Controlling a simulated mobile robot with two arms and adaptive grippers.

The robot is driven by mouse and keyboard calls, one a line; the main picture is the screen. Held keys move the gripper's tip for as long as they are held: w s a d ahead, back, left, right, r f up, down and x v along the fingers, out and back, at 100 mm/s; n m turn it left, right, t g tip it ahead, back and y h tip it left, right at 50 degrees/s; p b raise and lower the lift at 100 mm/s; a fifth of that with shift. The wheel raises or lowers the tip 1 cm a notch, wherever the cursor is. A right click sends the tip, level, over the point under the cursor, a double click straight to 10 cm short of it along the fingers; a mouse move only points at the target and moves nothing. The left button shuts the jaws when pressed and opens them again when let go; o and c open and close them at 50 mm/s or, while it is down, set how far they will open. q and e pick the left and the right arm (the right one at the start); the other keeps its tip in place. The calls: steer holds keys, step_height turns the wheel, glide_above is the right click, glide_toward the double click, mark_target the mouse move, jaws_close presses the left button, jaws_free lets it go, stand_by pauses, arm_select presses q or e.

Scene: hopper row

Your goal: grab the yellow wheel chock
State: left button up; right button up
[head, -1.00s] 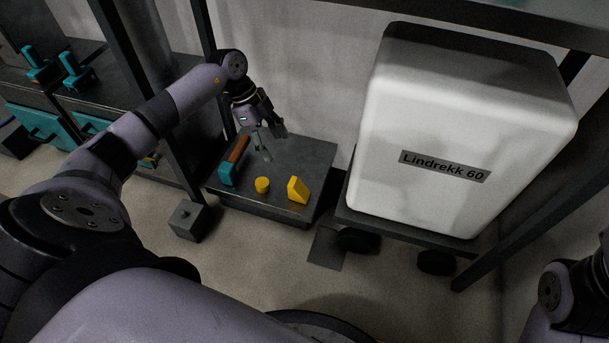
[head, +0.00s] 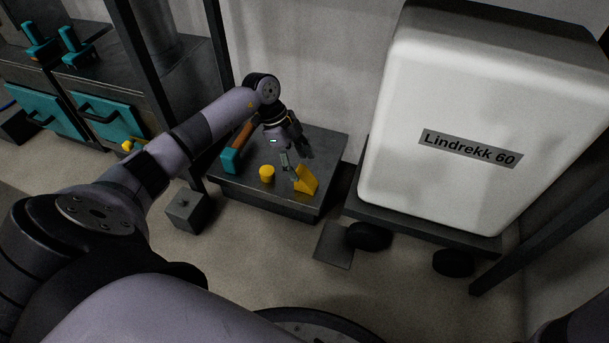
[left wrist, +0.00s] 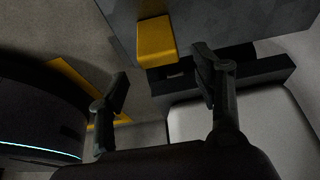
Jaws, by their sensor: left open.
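The yellow wheel chock (head: 308,180) is a wedge near the front right of a low dark platform (head: 255,198). My left gripper (head: 299,166) is open, and in the head view its fingers overlap the chock's upper left part. I cannot tell from this view whether they touch it. In the left wrist view a yellow block (left wrist: 156,40), which looks like the chock, lies at the platform's edge. It is beyond the open fingertips (left wrist: 161,76), not between them. My right gripper is not in view.
A yellow cylinder (head: 267,173) stands left of the chock. A tool with a teal head (head: 231,160) and brown handle lies behind it. A large white container (head: 470,110) on a wheeled cart is to the right. A grey block (head: 185,211) sits on the floor.

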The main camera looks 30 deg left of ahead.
mark_target(305, 172)
arm_select(q)
steer(key=b+x, duration=0.3)
steer(key=x, duration=0.1)
steer(key=shift+w+f, duration=0.1)
steer(key=shift+f, duration=0.1)
steer(key=c, duration=1.3)
steer(key=shift+r, duration=0.15)
